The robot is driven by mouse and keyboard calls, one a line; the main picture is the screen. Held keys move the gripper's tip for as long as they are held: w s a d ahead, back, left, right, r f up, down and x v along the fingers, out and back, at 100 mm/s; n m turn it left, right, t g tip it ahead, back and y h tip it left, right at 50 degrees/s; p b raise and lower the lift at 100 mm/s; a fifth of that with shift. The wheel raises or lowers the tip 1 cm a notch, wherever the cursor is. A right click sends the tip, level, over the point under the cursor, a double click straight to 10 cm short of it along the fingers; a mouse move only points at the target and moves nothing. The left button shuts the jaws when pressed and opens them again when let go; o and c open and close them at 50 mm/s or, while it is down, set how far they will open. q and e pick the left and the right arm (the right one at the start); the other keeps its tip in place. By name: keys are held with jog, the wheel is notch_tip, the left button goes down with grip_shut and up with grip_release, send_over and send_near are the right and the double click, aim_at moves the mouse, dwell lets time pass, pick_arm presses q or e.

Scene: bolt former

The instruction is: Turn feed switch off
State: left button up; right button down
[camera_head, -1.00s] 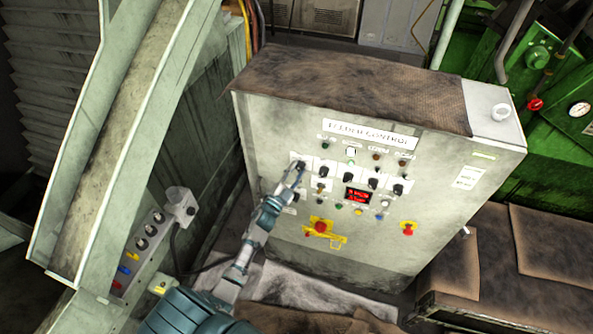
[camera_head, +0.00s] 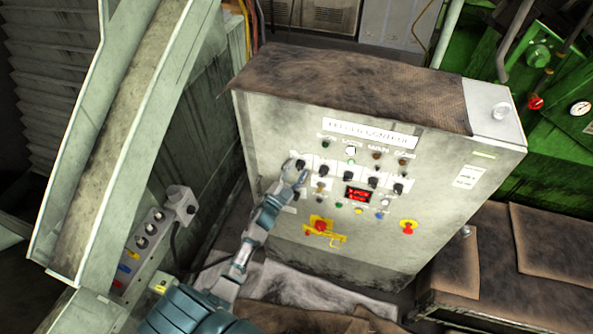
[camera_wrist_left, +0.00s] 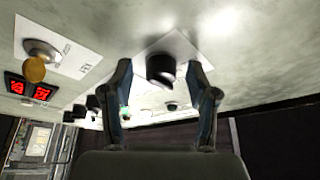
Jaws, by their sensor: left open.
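The grey feeder control cabinet (camera_head: 430,240) stands in the middle of the head view, with rows of switches on its front. A black rotary knob (camera_head: 300,164) sits at the left end of the upper knob row. My left gripper (camera_head: 294,168) is at this knob, seen from behind. In the left wrist view the black knob (camera_wrist_left: 160,68) on its white plate lies between the two open fingers of my left gripper (camera_wrist_left: 163,88), with a gap on each side. I cannot read the knob's label. My right gripper is not in view.
More black knobs (camera_head: 349,175) run to the right in the same row. A red display (camera_head: 358,195), a red knob on a yellow plate (camera_head: 320,227) and a red emergency button (camera_head: 408,227) sit lower. A grey socket box (camera_head: 145,240) stands at the left.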

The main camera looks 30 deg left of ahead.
pick_arm(q)
jog(key=v, duration=1.2)
jog(key=shift+f, duration=0.1)
jog(key=s+d+f+n+g+y+b, duration=0.1)
jog(key=s+d+f+n+g, duration=0.2)
jog(key=f, duration=1)
jog(key=s+d+f+n+g+b, duration=0.1)
jog(key=s+f+g, duration=0.35)
jog(key=f, duration=0.85)
jog(key=s+d+f+n+g+y+b, duration=0.1)
jog(key=s+d+f+n+g, duration=0.2)
jog(key=f, duration=0.9)
jog(key=s+d+f+g+b, duration=0.1)
jog(key=s+d+f+g, duration=0.1)
jog(key=s+f, duration=0.5)
jog(key=s+d+f+g+b, duration=0.1)
jog(key=s+f+g, duration=0.3)
jog(key=s, duration=1.1)
jog(key=s+d+f+g+b, duration=0.1)
jog(key=s+d+f+g, duration=0.1)
jog(key=s+f, duration=0.8)
jog(key=shift+s+d+n+g+h, duration=0.3)
jog(key=shift+s+d+g+h, duration=0.1)
jog(key=shift+g, duration=0.45)
